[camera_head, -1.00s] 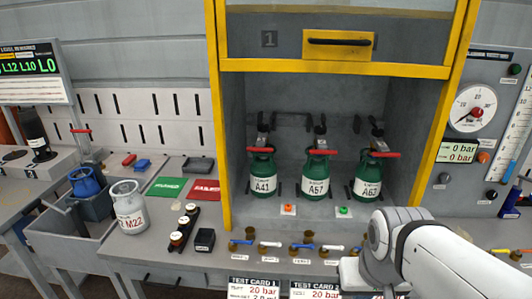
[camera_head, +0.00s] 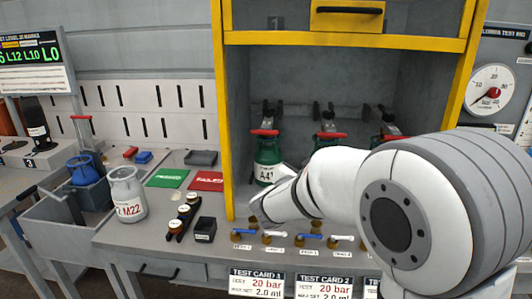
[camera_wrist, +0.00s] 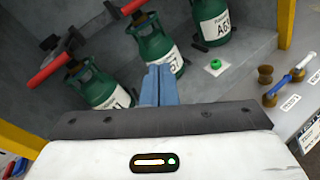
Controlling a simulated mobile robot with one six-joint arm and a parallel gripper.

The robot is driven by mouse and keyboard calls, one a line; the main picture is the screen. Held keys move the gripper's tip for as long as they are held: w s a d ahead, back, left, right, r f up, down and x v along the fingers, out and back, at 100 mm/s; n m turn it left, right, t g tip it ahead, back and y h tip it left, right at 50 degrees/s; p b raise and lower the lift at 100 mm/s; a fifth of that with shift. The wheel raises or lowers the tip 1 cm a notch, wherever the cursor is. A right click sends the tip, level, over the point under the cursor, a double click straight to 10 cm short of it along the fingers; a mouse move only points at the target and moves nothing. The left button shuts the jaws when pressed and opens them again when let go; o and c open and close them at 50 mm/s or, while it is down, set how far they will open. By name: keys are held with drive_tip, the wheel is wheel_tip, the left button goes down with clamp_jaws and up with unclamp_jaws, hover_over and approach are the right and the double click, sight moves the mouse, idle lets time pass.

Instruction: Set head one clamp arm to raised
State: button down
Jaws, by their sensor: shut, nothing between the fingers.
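Three green cylinders stand in a row in the yellow-framed cabinet: A41 (camera_head: 267,152) at left, a middle one (camera_head: 327,154), and A63 (camera_wrist: 213,18) at right. Each of the first two has a red-handled clamp arm across its top: the left one (camera_head: 265,132) and the middle one (camera_head: 330,135). In the wrist view the left red handle (camera_wrist: 48,73) lies over its cylinder, and the middle handle (camera_wrist: 125,5) is cut by the top edge. My gripper (camera_wrist: 158,85) is shut and empty, its blue fingertips in front of the middle cylinder, apart from the handles. In the head view my arm hides the fingers.
The yellow-framed door (camera_head: 347,20) is raised above the cabinet opening. A green button (camera_wrist: 215,64) sits on the cabinet floor near the gripper. Small valves with blue and white levers (camera_head: 275,235) line the bench front. Cylinder M22 (camera_head: 127,195) stands at left.

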drive_tip(key=w+a+f+n+t+y, duration=0.1)
drive_tip(key=w+a+n+t+y, duration=0.1)
drive_tip(key=a, duration=0.5)
drive_tip(key=w+a+f+n+t+y+b, duration=0.1)
drive_tip(key=a+n+y, duration=0.3)
drive_tip(key=a+n, duration=0.3)
drive_tip(key=shift+w+f+t, duration=0.3)
drive_tip(key=shift+w+t, duration=0.1)
drive_tip(key=w+r+p, duration=0.1)
drive_tip(key=w+r, duration=0.3)
drive_tip(key=w, duration=0.6)
drive_tip(key=shift+w+d+r, duration=0.2)
drive_tip(key=shift+w+r, duration=0.05)
drive_tip(key=shift+w, duration=0.15)
